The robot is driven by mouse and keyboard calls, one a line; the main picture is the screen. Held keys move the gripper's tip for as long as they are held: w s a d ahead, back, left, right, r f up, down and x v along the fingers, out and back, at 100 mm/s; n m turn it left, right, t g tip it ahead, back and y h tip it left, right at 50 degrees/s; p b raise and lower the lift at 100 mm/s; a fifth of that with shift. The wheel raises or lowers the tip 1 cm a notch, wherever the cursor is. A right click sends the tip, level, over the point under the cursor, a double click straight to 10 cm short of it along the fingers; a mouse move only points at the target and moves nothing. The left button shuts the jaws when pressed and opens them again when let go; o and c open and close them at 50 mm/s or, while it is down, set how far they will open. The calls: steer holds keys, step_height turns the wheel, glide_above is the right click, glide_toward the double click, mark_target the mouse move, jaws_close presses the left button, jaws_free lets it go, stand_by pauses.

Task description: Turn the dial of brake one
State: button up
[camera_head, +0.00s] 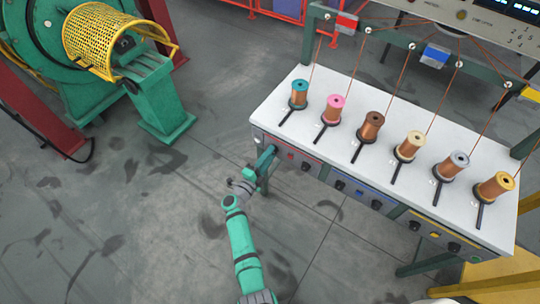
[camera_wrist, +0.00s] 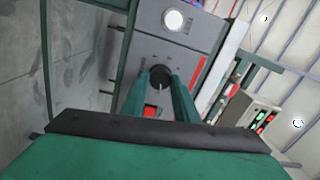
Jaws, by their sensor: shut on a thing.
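The dial of brake one (camera_wrist: 160,75) is a round black knob with a pale mark. It sits on a grey control panel (camera_wrist: 180,45) in the wrist view. My gripper (camera_wrist: 161,84) has its two green fingers on either side of the dial and is shut on it. In the head view my gripper (camera_head: 267,155) reaches the left end of the panel row under the white bench top. The dial is hidden behind the gripper there.
The bench (camera_head: 350,140) carries several spools on its white top, with wires running up. More dials and coloured buttons line its front to the right. A red button (camera_wrist: 150,111) and a round white gauge or lamp (camera_wrist: 173,20) are beside the dial.

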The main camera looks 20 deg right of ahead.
steer(key=shift+m, duration=1)
steer(key=o, duration=1.1)
steer(key=shift+c, duration=0.2)
steer(key=v, duration=1)
steer(key=shift+s+a+f, duration=0.15)
steer(key=shift+s+a, duration=0.05)
steer(key=shift+a, duration=0.2)
